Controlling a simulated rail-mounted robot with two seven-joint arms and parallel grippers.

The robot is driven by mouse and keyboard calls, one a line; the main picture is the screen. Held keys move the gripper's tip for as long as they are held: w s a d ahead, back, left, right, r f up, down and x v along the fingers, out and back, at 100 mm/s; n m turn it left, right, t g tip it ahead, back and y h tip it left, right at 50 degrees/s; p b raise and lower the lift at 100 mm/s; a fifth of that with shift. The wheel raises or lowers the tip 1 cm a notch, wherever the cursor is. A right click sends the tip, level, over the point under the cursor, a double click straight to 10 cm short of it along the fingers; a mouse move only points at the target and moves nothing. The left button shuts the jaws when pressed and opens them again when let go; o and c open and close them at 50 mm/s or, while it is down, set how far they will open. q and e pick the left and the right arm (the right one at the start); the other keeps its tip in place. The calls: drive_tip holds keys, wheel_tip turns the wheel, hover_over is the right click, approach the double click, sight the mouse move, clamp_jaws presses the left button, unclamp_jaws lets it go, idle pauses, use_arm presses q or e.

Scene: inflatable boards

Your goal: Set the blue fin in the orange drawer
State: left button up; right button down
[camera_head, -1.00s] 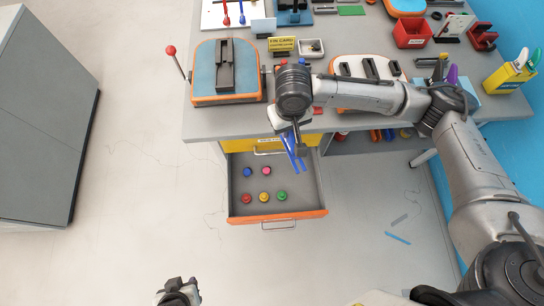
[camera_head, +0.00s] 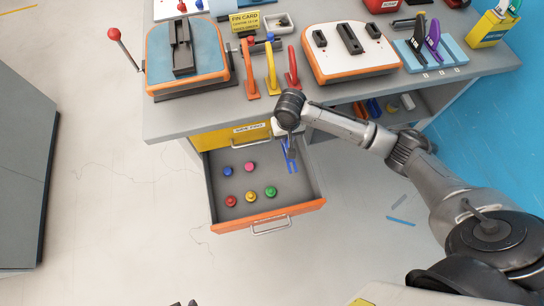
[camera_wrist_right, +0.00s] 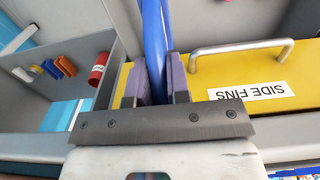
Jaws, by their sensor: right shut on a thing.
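The orange drawer (camera_head: 229,225) is pulled out below the bench, with an orange front and a grey floor. Several coloured knobs stand on the left part of its floor. My right gripper (camera_head: 290,147) is over the drawer's back right part, shut on the blue fin (camera_head: 291,164). The fin points downward; I cannot tell if it touches the drawer floor. In the right wrist view the blue fin (camera_wrist_right: 155,38) is clamped between two purple-grey finger pads (camera_wrist_right: 158,82).
A shut yellow drawer (camera_head: 205,143), labelled side fins, sits just above the open one. The bench top holds a blue board (camera_head: 210,55), a white board (camera_head: 330,65), coloured levers and a fin rack (camera_head: 445,58). The drawer's middle right floor is clear.

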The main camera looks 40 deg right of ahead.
wheel_tip(320, 180, down, 16)
drive_tip(key=b, duration=0.5)
drive_tip(key=shift+r, duration=0.1)
drive_tip(key=c, duration=1.1)
unclamp_jaws()
